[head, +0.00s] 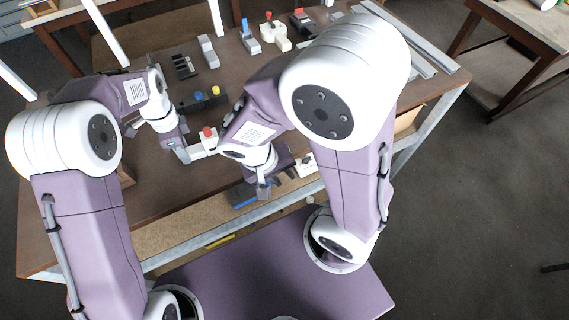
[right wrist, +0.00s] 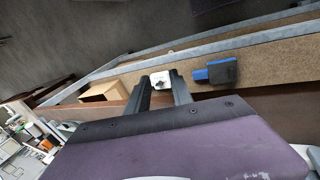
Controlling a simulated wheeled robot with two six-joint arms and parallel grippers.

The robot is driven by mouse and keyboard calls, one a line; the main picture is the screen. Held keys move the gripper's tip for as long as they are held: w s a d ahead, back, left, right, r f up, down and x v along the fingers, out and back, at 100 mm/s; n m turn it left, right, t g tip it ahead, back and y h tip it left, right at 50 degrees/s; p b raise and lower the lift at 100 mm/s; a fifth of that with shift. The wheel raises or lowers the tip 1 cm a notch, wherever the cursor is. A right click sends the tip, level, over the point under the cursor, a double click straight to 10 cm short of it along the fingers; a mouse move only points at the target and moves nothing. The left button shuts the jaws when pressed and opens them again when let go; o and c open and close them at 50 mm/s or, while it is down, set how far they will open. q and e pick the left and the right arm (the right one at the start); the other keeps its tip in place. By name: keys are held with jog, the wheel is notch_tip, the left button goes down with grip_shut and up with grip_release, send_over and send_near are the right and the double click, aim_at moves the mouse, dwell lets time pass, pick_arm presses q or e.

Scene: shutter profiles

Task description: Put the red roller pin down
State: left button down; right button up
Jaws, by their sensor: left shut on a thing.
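A small red piece (head: 207,132) shows on top of a whitish block (head: 208,144) near the middle of the table in the head view. My left gripper (head: 186,153) is shut at that block's left side; its fingers partly hide what they hold, and I cannot tell whether the red piece is the roller pin. My right gripper (head: 266,186) is over the table's front edge. In the right wrist view its two fingers (right wrist: 161,92) are apart with nothing gripped between them. A white piece with a dark mark (right wrist: 160,79) shows beyond them.
A blue and dark block (head: 243,195) lies at the table's front edge, also in the right wrist view (right wrist: 215,72). A block with blue and yellow knobs (head: 203,98) stands behind my left gripper. Several fixtures line the back; long grey profiles (head: 415,45) lie at the right.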

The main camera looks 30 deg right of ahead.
jog(key=w+d+y, duration=0.1)
jog(key=y, duration=0.1)
jog(key=w+d+n+t+y, duration=0.1)
jog(key=y, duration=0.1)
jog(key=shift+w+f, duration=0.1)
jog(key=shift+w, duration=0.1)
pick_arm(q)
jog(key=c, duration=0.9)
grip_release()
jog(key=shift+c, duration=0.2)
notch_tip(320, 180, up, 7)
jog(key=p, duration=0.6)
jog(key=shift+r+p, duration=0.1)
jog(key=shift+p, duration=0.3)
pick_arm(e)
notch_tip(320, 180, up, 7)
jog(key=shift+f, duration=0.2)
